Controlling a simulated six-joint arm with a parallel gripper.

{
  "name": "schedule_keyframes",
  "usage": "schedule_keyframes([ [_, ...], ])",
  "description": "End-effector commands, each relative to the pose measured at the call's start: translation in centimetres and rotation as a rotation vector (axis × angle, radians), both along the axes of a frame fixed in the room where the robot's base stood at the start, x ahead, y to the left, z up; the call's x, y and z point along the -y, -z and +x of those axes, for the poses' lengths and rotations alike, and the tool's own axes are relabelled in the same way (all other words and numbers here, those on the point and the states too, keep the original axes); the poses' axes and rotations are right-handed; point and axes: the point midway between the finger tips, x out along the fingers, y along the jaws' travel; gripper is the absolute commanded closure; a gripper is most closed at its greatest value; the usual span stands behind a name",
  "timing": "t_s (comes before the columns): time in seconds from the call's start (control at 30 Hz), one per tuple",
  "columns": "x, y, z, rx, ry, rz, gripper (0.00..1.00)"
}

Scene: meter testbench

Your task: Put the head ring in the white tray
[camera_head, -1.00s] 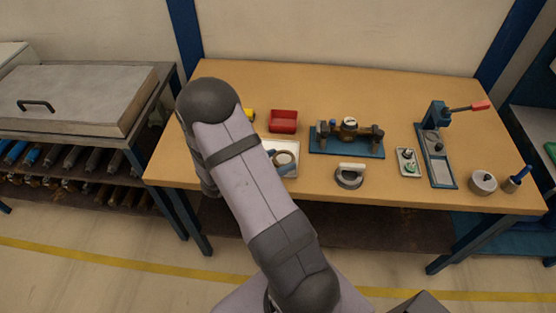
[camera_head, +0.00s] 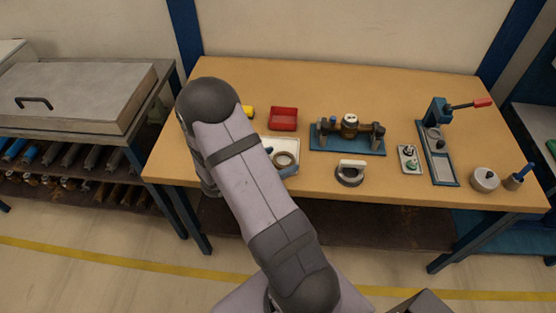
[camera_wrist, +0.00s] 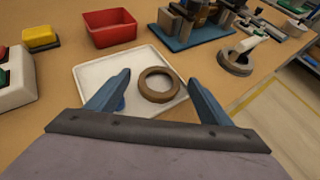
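The head ring (camera_wrist: 158,85), a brown ring, appears to lie flat in the white tray (camera_wrist: 88,74), near the tray's right edge. In the head view the ring (camera_head: 285,159) and tray (camera_head: 287,141) show partly behind my arm. My gripper (camera_wrist: 158,88) is open, with one blue finger on each side of the ring and a visible gap to both. The near part of the tray is hidden by my gripper. I cannot tell the exact height of the fingertips above the tray.
A red bin (camera_head: 283,119) stands behind the tray, with a yellow block (camera_head: 248,112) to its left. A blue fixture (camera_head: 347,140) and a ring-shaped part with a pale handle (camera_head: 350,174) stand to the right. A lever press (camera_head: 437,140) is further right.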

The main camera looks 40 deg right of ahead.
Motion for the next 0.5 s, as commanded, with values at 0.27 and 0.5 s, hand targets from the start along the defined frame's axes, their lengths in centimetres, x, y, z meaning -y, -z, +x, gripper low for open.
schedule_keyframes([
  [0.27, 0.0, 0.0, 0.0, 0.0, 0.0, 0.0, 0.27],
  [0.5, 0.0, -1.2, 0.0, 0.0, 0.0, 0.0, 0.27],
])
